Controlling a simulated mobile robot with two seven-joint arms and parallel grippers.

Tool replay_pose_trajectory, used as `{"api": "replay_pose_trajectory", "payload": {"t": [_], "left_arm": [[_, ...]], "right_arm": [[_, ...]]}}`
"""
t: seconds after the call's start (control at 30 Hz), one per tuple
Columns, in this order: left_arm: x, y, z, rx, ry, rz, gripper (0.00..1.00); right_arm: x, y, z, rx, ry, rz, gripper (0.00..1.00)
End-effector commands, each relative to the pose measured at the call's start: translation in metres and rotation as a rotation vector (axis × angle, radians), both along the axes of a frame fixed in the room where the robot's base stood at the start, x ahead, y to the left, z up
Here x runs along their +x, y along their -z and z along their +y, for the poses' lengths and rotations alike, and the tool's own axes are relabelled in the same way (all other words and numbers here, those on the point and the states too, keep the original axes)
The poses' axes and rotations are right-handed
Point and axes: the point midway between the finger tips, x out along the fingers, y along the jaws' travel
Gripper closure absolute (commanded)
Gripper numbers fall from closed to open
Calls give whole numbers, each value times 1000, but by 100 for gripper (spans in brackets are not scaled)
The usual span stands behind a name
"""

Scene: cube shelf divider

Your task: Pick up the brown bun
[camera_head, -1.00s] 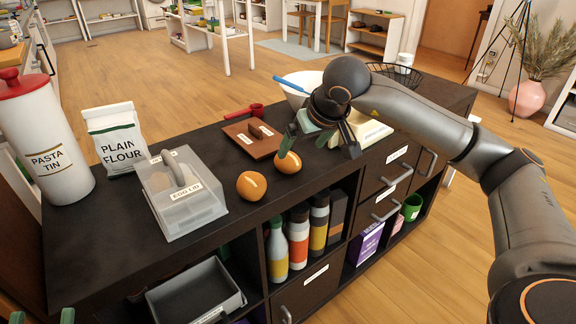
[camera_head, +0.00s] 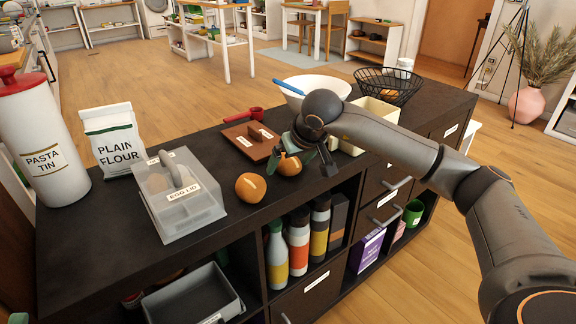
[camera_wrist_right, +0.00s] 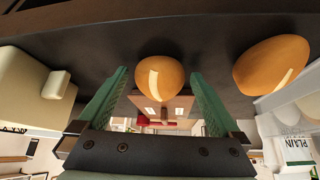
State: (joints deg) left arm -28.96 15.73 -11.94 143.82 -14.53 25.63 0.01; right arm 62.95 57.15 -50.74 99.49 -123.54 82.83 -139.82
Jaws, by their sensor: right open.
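Two round orange-brown buns with pale labels stand on the dark counter top; they look alike in colour. The right-hand bun (camera_head: 289,165) is at my right gripper (camera_head: 303,160), which is open. In the right wrist view this bun (camera_wrist_right: 159,76) shows between the two green fingers of the gripper (camera_wrist_right: 154,80), with a gap on each side. The other bun (camera_head: 250,187) lies to the left, outside the fingers; it is also in the right wrist view (camera_wrist_right: 272,66). Of my left gripper only a green tip (camera_head: 18,318) shows at the bottom left edge.
A brown board with a handle (camera_head: 236,146) and a red scoop (camera_head: 255,112) lie behind the buns. The grey egg lid box (camera_head: 187,217) stands left. A cream box (camera_head: 378,108), a white bowl (camera_head: 308,83) and a wire basket (camera_head: 388,84) stand right and behind.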

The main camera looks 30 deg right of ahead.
Motion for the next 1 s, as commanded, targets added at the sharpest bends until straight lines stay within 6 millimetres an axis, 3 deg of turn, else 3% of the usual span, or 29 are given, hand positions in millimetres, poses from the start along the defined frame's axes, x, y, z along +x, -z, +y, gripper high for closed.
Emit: {"api": "replay_pose_trajectory", "payload": {"t": [0.13,0.8,1.0], "left_arm": [[0,0,0,0,0,0,45],[0,0,0,0,0,3,45],[0,0,0,0,0,3,45]], "right_arm": [[0,0,0,0,0,0,2],[0,-1,0,0,0,0,78],[0,-1,0,0,0,-1,78]]}}
